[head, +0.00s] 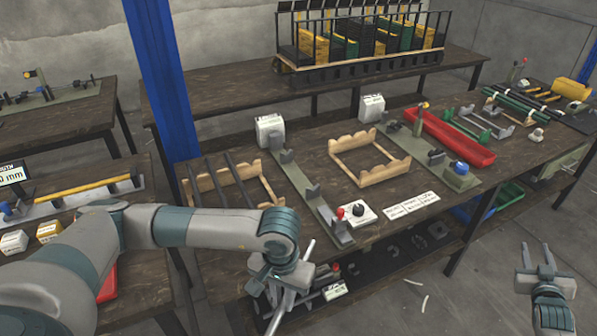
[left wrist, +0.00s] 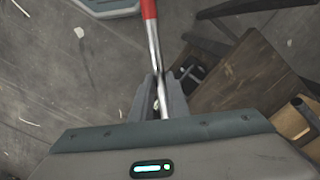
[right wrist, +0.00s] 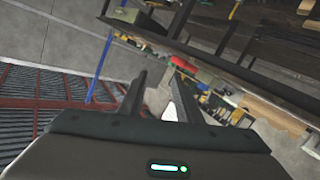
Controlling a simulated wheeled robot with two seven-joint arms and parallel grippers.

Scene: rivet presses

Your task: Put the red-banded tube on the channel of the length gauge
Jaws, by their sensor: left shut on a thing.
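My left gripper (head: 287,284) is shut on the red-banded tube (head: 308,252), off the front edge of the middle table. In the left wrist view the tube (left wrist: 153,45) is a thin silver rod with a red band near the top, between the fingertips (left wrist: 159,92). It is tilted in the head view, where its band is hidden or too small to tell. What looks like the length gauge (head: 40,207), a grey channel with a "mm" display, stands on the left table with a yellow bar along it. My right gripper (head: 537,260) is open and empty over the floor at the right.
The middle table holds wooden racks (head: 370,158), a green-grey rail fixture (head: 300,185), a red tray (head: 450,137) and label cards. A blue post (head: 165,80) stands behind, between the tables. White and yellow blocks (head: 48,230) sit before the gauge.

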